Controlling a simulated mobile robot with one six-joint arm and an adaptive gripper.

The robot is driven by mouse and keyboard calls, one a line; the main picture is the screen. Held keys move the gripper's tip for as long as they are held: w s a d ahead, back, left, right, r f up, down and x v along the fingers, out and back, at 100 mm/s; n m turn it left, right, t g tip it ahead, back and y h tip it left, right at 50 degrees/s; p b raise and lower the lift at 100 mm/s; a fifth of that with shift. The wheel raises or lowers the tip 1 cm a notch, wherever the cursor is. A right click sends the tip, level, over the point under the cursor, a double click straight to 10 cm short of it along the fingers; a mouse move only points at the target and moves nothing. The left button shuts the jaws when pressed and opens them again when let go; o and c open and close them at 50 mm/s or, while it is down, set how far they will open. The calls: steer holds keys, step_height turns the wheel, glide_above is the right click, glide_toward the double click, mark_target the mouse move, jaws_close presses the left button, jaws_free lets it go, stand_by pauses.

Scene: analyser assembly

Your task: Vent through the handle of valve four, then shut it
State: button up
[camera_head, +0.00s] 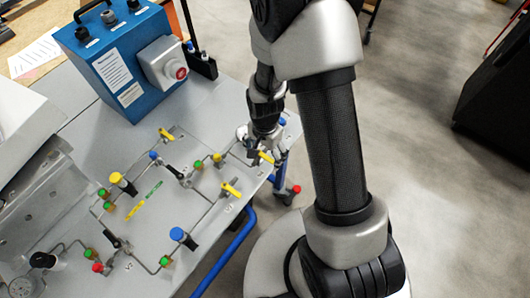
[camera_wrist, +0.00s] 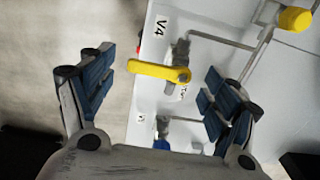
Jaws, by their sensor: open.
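The yellow lever handle of valve four (camera_wrist: 158,71) lies between my open fingers in the wrist view. It points left from its pivot on the grey valve body (camera_wrist: 181,50), roughly crosswise to that body. A "V4" label (camera_wrist: 160,25) is on the panel beside it. My gripper (camera_wrist: 158,64) is open, one finger on each side of the handle, with clear gaps to both. I cannot tell its height over the handle. In the head view my gripper (camera_head: 265,153) is at the panel's right edge, and the yellow handle (camera_head: 266,157) shows between its fingers, partly hidden.
Thin pipes with coloured knobs cover the panel. A blue box with a red button (camera_head: 118,65) stands at the back. Open floor (camera_head: 420,110) lies to the right.

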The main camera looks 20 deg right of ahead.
steer(key=shift+c, duration=0.2)
steer(key=c, duration=1)
steer(key=n, duration=0.4)
steer(key=shift+w+d, duration=0.35)
steer(key=n, duration=0.2)
steer(key=w+n, duration=0.1)
steer(key=n, duration=0.2)
steer(key=shift+d, duration=0.15)
steer(key=n, duration=0.2)
steer(key=w+n, duration=0.1)
steer(key=n, duration=0.1)
steer(key=shift+n, duration=0.3)
steer(key=shift+w+a+n, duration=0.15)
steer(key=shift+w+n, duration=0.1)
steer(key=shift+n, duration=0.85)
steer(key=shift+w+a+n, duration=0.1)
steer(key=shift+w+n, duration=0.1)
steer(key=shift+n, duration=0.9)
